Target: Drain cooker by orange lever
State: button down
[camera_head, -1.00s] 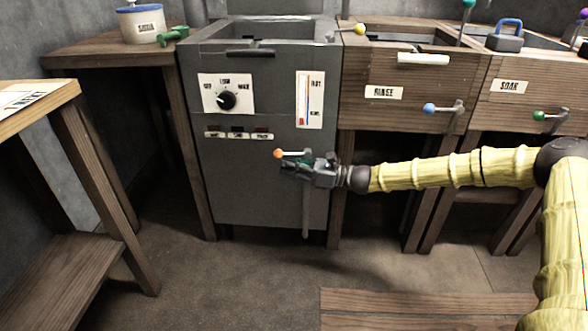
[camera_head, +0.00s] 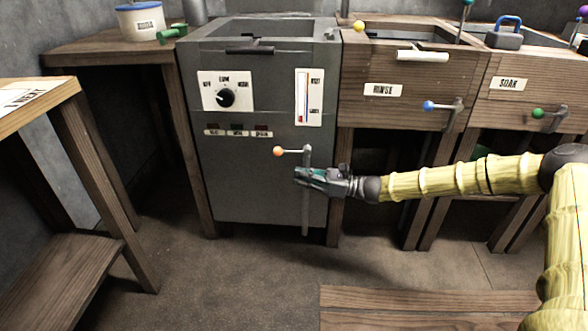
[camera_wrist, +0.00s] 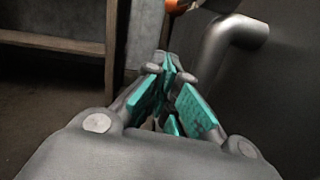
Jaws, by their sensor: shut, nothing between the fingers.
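The cooker (camera_head: 250,180) is a grey metal box with a dial and a gauge on its front. Its orange-knobbed lever (camera_head: 278,151) points left, roughly level, from the top of a vertical drain pipe (camera_head: 305,215). My gripper (camera_head: 298,174) is shut and empty, just below the lever and in front of the pipe in the head view. In the wrist view, the closed fingertips (camera_wrist: 170,64) have teal pads. Part of the orange knob (camera_wrist: 178,5) shows at the top edge, beyond the tips, and a bent grey pipe (camera_wrist: 232,38) is right of them. Contact cannot be told.
A rinse basin (camera_head: 400,100) with a blue-knobbed lever (camera_head: 428,106) stands right of the cooker, then a soak basin (camera_head: 520,108). A wooden table (camera_head: 60,100) is at the left. A low wooden platform (camera_head: 420,300) lies in front. Floor before the cooker is clear.

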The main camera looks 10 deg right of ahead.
jog(key=p+v, duration=0.2)
jog(key=v, duration=0.6)
jog(key=shift+f+p, duration=0.2)
jog(key=shift+p, duration=0.1)
jog(key=s+a+f+n+g+h+p, duration=0.1)
jog(key=s+a+f+n+g+h, duration=0.6)
jog(key=s+a+f, duration=1.2)
jog(key=s+d+f+n+g+h+p, duration=0.1)
jog(key=s+d+f+n+h, duration=0.2)
jog(key=s, duration=0.5)
jog(key=s+d+f+n+g+h, duration=0.1)
jog(key=s+d+f+n+h, duration=0.2)
jog(key=s, duration=0.5)
jog(key=s+d+f+n+h+p, duration=0.1)
jog(key=s+d+f+n+h, duration=0.2)
jog(key=s, duration=0.5)
jog(key=s+d+r+n+t+h, duration=0.2)
jog(key=s+d+r+n, duration=0.2)
jog(key=d+n, duration=0.25)
notch_tip(320, 180, up, 38)
jog(key=a+p, duration=0.1)
jog(key=p, duration=3.7)
